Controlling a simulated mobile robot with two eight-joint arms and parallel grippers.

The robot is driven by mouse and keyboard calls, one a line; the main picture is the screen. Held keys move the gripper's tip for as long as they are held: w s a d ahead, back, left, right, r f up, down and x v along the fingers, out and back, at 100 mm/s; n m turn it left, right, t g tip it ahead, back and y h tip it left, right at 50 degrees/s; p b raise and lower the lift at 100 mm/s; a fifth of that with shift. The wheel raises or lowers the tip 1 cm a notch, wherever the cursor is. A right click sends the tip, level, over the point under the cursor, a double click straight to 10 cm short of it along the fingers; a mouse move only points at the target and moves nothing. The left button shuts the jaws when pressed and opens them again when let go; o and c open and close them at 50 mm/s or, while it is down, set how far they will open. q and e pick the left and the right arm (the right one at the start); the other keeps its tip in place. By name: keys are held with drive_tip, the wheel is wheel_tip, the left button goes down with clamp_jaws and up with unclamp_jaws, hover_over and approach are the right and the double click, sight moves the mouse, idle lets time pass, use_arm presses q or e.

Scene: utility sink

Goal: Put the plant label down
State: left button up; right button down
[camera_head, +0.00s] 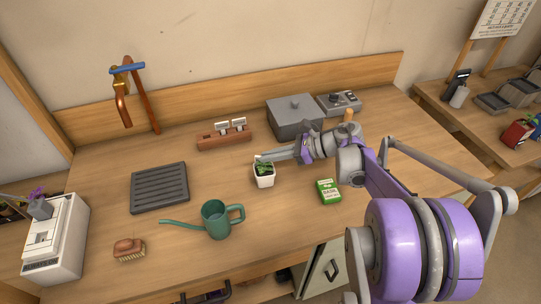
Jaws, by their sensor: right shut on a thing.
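My right gripper (262,157) reaches in from the right, with its fingertips just above the rim of a small white pot (265,181) holding a green plant (263,168). It is shut on the plant label, a small pale piece at the fingertips, mostly hidden by the fingers. I cannot tell whether the label touches the plant or soil. A wooden label holder (224,140) stands farther back with two white labels (222,126) upright in it. My left gripper is not in view.
A green watering can (216,220) stands in front of the pot, a green seed box (328,191) to its right. A dark ribbed tray (159,188) and a brush (129,249) are left; a grey lidded box (294,117) is behind. Bare wood lies between tray and pot.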

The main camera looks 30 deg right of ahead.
drive_tip(key=shift+f, duration=0.15)
drive_tip(key=c, duration=1)
unclamp_jaws()
drive_tip(key=shift+r, duration=0.25)
drive_tip(key=v, duration=1.2)
drive_tip(key=shift+f, duration=0.15)
